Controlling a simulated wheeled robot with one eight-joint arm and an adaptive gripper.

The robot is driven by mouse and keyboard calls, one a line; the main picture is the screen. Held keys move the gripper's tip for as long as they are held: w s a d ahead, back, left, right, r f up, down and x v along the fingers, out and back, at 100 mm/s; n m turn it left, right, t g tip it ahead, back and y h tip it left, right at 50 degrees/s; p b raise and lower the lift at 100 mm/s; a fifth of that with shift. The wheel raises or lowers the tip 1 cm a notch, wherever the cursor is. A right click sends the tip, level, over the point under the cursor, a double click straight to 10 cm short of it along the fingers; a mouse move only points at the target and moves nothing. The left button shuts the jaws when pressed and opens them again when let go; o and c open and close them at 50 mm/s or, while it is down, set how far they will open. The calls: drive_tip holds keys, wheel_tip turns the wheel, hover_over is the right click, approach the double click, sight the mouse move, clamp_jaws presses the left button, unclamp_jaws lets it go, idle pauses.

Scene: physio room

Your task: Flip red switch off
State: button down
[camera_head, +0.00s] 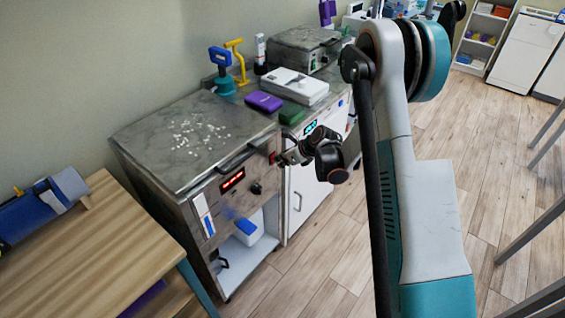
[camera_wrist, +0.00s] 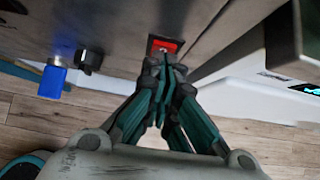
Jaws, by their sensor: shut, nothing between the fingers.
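The red switch (camera_wrist: 164,46) is set in a dark frame on the front panel of a metal cabinet, at the top middle of the wrist view. In the head view the red switch (camera_head: 272,158) shows small at the cabinet's right front edge. My gripper (camera_wrist: 162,62) is shut and empty, its fingertips right at the lower part of the switch. I cannot tell whether they touch it. In the head view my gripper (camera_head: 284,160) is beside the switch, to its right. Which way the switch is tipped cannot be made out.
The cabinet (camera_head: 180,150) has a red lit display (camera_head: 232,180) and a black knob (camera_head: 256,188) left of the switch. A white-doored cabinet (camera_head: 305,190) with a handle stands close to the right. A wooden table (camera_head: 100,240) is at left. Open floor (camera_head: 320,260) lies in front.

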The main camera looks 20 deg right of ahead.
drive_tip(key=shift+r+p, duration=0.3)
drive_tip(key=shift+r, duration=0.55)
drive_tip(key=shift+s, duration=0.15)
